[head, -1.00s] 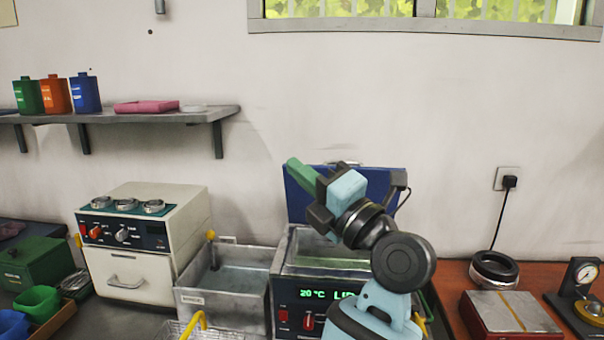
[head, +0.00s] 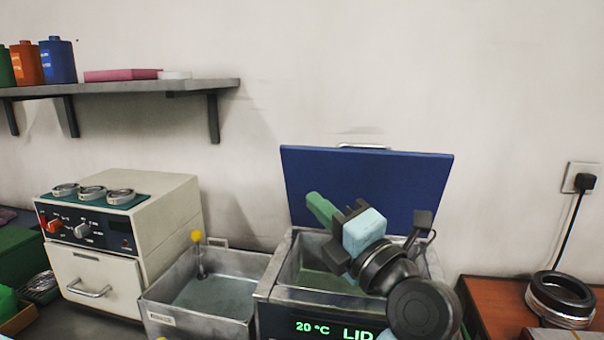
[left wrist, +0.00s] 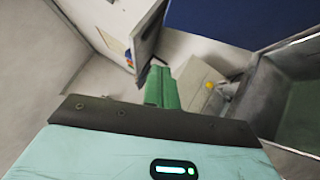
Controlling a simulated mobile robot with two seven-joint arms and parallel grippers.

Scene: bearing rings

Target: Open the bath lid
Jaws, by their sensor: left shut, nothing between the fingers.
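The bath lid (head: 370,185) is a blue panel standing upright, tilted back, behind the heated bath (head: 290,268) in the head view. A metal handle (head: 362,147) sits on its top edge. The bath is open, with liquid showing inside. Its front display reads 20 °C and LID. My left gripper (head: 318,207), with green fingers, is shut and empty in front of the lid, above the bath's left part. In the left wrist view the fingers (left wrist: 161,88) are together and the lid (left wrist: 225,18) is at the top right. My right gripper is not in view.
A second metal tank (head: 205,300) with liquid and a yellow-knobbed tool stands left of the bath. A cream oven (head: 105,240) with rings on top is farther left. A shelf (head: 130,88) hangs above. A black ring (head: 560,297) lies on the right bench.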

